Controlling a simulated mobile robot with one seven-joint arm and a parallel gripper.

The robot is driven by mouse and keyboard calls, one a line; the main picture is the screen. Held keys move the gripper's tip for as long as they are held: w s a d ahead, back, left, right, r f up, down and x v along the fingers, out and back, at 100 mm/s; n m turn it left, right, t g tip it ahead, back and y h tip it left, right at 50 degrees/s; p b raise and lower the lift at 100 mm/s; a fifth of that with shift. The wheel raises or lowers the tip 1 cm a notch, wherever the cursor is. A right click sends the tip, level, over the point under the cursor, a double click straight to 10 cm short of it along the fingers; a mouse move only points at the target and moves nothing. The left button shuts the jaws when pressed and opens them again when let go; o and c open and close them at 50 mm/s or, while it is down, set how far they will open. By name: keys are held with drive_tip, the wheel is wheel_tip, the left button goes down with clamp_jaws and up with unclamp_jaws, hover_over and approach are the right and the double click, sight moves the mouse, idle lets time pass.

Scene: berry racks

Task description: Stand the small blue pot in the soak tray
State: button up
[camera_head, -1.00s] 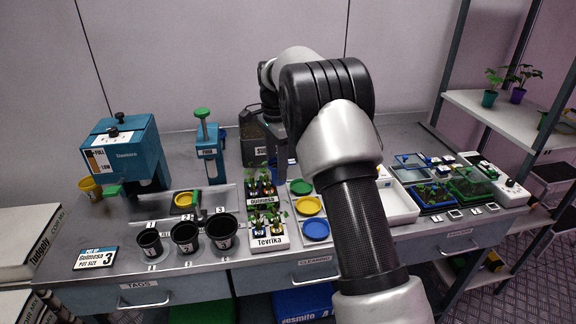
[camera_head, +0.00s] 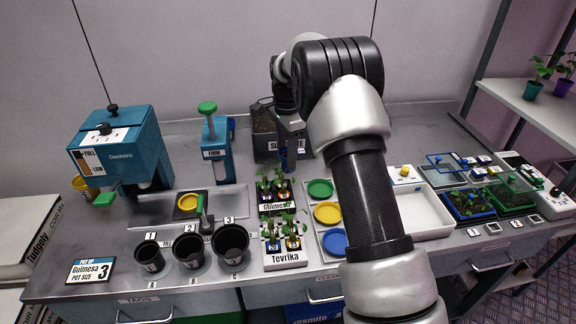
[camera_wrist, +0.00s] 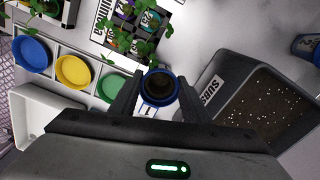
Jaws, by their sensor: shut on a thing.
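The small blue pot (camera_wrist: 158,86) is between the fingers of my gripper (camera_wrist: 157,98) in the wrist view. It has a blue rim, dark fill and a white tag reading 1. My gripper is shut on it. In the head view my gripper (camera_head: 288,150) is above the bench, in front of the substrate bin, and the pot is hard to make out. An empty white tray (camera_head: 428,212), apparently the soak tray, lies right of my arm, which partly hides it. It also shows at the lower left of the wrist view (camera_wrist: 38,128). The pot is apart from it.
The substrate bin (camera_wrist: 265,105) is close to my gripper's right. Green, yellow and blue saucers (camera_head: 330,213) and potted seedlings (camera_head: 284,230) lie between. Black pots (camera_head: 190,250) stand at the front left; planted trays (camera_head: 470,205) lie beyond the white tray.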

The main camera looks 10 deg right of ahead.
wheel_tip(320, 180, down, 4)
drive_tip(key=shift+f, duration=0.15)
